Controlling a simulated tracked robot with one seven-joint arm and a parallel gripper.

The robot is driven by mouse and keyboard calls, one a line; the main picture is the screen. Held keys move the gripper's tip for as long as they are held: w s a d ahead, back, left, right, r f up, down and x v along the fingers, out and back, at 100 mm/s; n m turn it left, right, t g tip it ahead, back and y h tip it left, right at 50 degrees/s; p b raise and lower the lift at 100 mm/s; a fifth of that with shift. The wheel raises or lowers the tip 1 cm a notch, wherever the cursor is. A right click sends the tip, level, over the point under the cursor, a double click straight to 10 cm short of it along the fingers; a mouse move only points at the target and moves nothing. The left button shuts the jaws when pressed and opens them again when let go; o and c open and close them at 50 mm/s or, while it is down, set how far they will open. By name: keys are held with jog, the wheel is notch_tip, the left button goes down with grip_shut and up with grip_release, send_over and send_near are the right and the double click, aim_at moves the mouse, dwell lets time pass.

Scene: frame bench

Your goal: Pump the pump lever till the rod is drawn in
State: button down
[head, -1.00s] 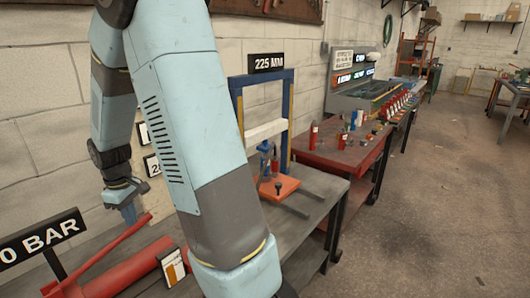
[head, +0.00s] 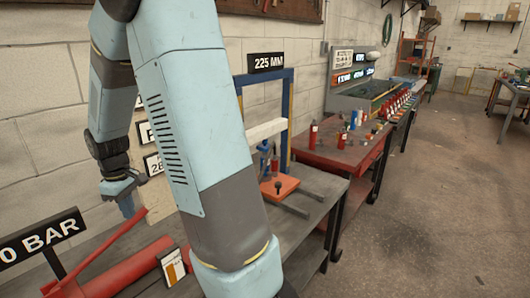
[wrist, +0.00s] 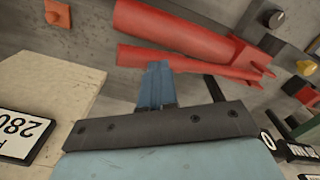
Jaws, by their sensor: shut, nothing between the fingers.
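The red pump lever (head: 112,238) slopes up to the right above the thick red pump body (head: 122,275) at the lower left of the head view. In the wrist view the thinner red lever (wrist: 190,63) lies beside the thicker pump body (wrist: 170,27), with a fork at its right end. My gripper (head: 127,212) is shut and empty just behind the lever. Its blue fingertips (wrist: 157,66) overlap the lever's edge in the wrist view; I cannot tell whether they touch. I cannot make out the rod for certain.
A "0 BAR" sign (head: 42,240) stands left of the pump. A pale block (head: 157,197) is close to my gripper. A blue frame (head: 288,110) with a white beam (head: 265,130), an orange plate (head: 280,188) and a "225 MM" sign (head: 279,62) stands on the bench.

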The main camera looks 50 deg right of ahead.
jog(key=shift+f, duration=4.1)
jog(key=shift+r, duration=4.1)
jog(key=shift+r, duration=2.5)
